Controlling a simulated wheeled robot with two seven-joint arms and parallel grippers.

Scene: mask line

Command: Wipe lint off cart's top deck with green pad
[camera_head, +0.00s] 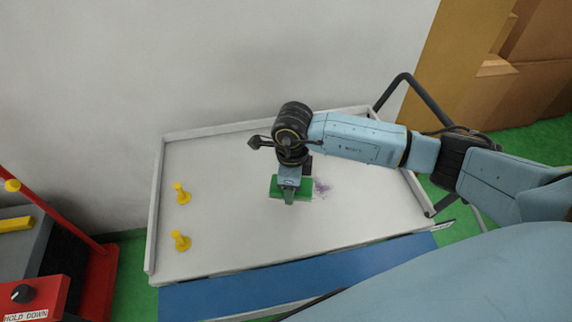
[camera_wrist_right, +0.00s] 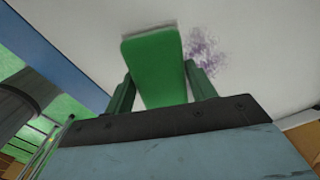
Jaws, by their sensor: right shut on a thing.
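The cart's top deck (camera_head: 240,220) is a pale grey tray with low raised rims, in the middle of the head view. My right gripper (camera_head: 290,195) is over the middle of the deck, shut on the green pad (camera_head: 308,190). In the right wrist view the green pad (camera_wrist_right: 155,68) sits between the two fingers, its far edge at or close to the deck surface; contact is unclear. A purple speckled patch of lint (camera_head: 322,187) lies just right of the pad. It also shows in the right wrist view (camera_wrist_right: 204,52). My left gripper is not in view.
Two yellow pegs (camera_head: 181,194) (camera_head: 181,240) stand on the deck's left part. A blue strip (camera_head: 300,283) runs along the cart's front. A black handle (camera_head: 408,85) is at right. A red machine (camera_head: 45,295) stands left, cardboard boxes (camera_head: 480,70) at back right.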

